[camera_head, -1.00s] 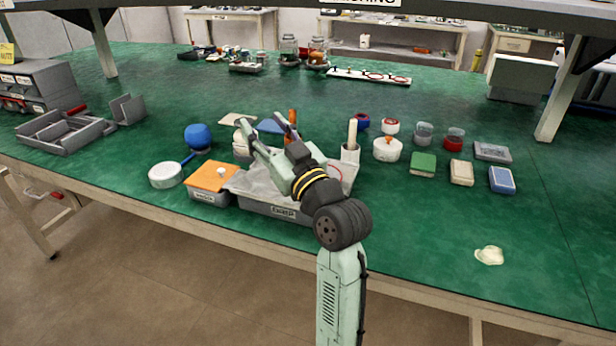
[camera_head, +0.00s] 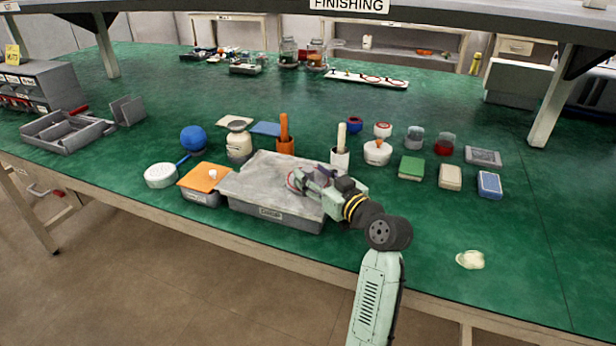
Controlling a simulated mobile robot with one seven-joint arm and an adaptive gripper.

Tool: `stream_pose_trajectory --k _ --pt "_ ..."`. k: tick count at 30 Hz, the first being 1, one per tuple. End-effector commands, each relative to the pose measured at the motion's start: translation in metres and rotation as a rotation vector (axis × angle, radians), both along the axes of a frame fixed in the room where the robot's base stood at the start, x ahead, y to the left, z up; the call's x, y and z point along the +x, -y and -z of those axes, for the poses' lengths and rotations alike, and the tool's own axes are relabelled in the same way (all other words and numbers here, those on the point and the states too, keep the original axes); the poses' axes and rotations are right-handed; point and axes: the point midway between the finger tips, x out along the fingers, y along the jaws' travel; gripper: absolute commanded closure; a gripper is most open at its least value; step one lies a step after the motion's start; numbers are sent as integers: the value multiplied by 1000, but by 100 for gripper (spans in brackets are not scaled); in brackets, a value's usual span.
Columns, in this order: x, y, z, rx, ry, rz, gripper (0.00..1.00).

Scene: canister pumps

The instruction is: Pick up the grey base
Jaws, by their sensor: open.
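No single part stands out clearly as the grey base. A small clear-and-grey cup-like part (camera_head: 415,138) stands at the right of the middle, beside a similar part with a red bottom (camera_head: 445,144). A flat grey block (camera_head: 483,156) lies to their right. My gripper (camera_head: 297,180) is open, low over the grey-topped bin (camera_head: 262,165), well left of and nearer than these parts. Its fingers point left, and I cannot tell whether they touch the bin's top. The gripper hides part of the bin's right side.
A white holder (camera_head: 340,159) and a white pot with an orange knob (camera_head: 377,153) stand behind my arm. Green (camera_head: 411,168), beige (camera_head: 450,177) and blue (camera_head: 489,184) blocks lie to the right. A cream lump (camera_head: 470,260) lies near the front, with bare green tabletop around it.

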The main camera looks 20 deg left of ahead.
Motion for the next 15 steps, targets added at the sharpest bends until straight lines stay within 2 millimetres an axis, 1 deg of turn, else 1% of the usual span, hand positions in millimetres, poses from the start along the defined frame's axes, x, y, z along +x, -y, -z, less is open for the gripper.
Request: stream_pose_trajectory --k 1,6,13,15 --pt "5 -8 -3 -1 -1 -3 52" --pt "14 -20 0 -1 -1 -1 52" --pt "15 -21 1 -1 1 0 52" --pt "15 -21 1 -1 1 0 56"
